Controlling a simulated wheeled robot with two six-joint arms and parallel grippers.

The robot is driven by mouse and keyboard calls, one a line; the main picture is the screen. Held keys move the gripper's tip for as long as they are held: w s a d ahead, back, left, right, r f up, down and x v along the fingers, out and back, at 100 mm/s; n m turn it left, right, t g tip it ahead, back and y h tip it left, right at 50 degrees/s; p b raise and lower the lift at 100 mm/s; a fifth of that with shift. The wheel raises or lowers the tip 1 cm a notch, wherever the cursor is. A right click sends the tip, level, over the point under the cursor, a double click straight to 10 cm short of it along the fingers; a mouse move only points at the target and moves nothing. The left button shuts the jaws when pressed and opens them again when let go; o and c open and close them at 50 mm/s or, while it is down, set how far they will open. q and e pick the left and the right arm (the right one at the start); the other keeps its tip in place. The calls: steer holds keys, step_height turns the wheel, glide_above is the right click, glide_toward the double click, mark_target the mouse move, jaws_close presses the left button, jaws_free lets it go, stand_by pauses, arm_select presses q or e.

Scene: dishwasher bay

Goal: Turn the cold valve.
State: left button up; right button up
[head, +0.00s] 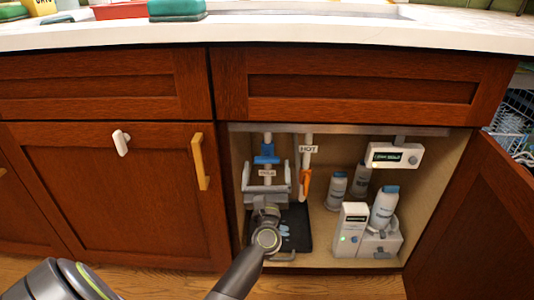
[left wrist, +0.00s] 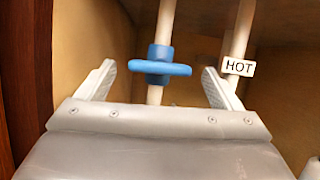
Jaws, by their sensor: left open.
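The cold valve is a blue handle (head: 266,154) on a white vertical pipe inside the open cabinet. Below it is a tag (head: 266,173), apparently the cold one. My left gripper (head: 267,169) is open and empty, just below the valve in the head view. In the left wrist view the blue handle (left wrist: 160,67) shows between the two spread fingers (left wrist: 158,78), with a gap on each side. I cannot tell how deep the fingers reach. My right gripper is not in view.
The neighbouring pipe carries a HOT tag (head: 308,149) and an orange valve (head: 306,184), close to the right finger. Bottles (head: 384,207) and white boxes (head: 350,228) stand at the cabinet's right. An open door (head: 480,220) is at the right edge; the counter edge (head: 270,32) runs above.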

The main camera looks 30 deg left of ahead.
mark_target(267, 154)
arm_select(q)
steer(key=x, duration=0.5)
steer(key=shift+w, duration=0.1)
steer(key=c, duration=0.9)
steer(key=shift+m+h+p, duration=0.35)
steer(key=shift+m+h, duration=0.05)
steer(key=shift+m, duration=0.3)
steer(key=shift+c, duration=0.4)
steer(key=shift+f, duration=0.1)
steer(key=o, duration=1)
